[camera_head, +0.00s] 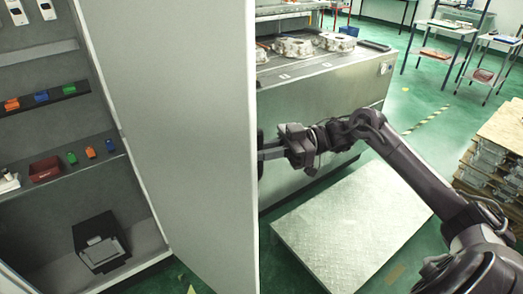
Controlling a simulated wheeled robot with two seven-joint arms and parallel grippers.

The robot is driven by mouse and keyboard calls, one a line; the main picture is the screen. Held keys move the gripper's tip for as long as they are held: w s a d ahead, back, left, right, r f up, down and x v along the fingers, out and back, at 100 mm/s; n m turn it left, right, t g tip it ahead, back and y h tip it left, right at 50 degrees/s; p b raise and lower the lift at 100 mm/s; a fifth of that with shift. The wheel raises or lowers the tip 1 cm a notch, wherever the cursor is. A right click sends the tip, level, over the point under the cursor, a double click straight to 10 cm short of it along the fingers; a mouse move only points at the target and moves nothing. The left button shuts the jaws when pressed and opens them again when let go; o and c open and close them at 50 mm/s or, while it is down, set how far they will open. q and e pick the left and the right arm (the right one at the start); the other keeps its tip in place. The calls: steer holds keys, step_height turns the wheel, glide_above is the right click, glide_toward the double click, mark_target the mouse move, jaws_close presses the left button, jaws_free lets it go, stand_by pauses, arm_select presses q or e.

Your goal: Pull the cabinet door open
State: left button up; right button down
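The grey cabinet door (190,120) stands open and fills the middle of the head view. Its free edge is at the right, and the cabinet interior (62,190) shows to its left. My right gripper (264,152) reaches in from the right to the door's free edge. Its fingers point left and their tips are hidden behind the door panel, so I cannot tell whether they touch it or grip anything. No door handle shows on the visible face. My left gripper is not in view.
Behind the door is a metal workbench (330,75) with castings (292,47). A metal plate (350,222) lies on the green floor.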

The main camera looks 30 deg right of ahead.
steer(key=c, duration=1.8)
jaws_free()
steer(key=o, duration=0.3)
steer(key=shift+w+a, duration=0.15)
steer(key=b+v, duration=0.4)
steer(key=v, duration=0.4)
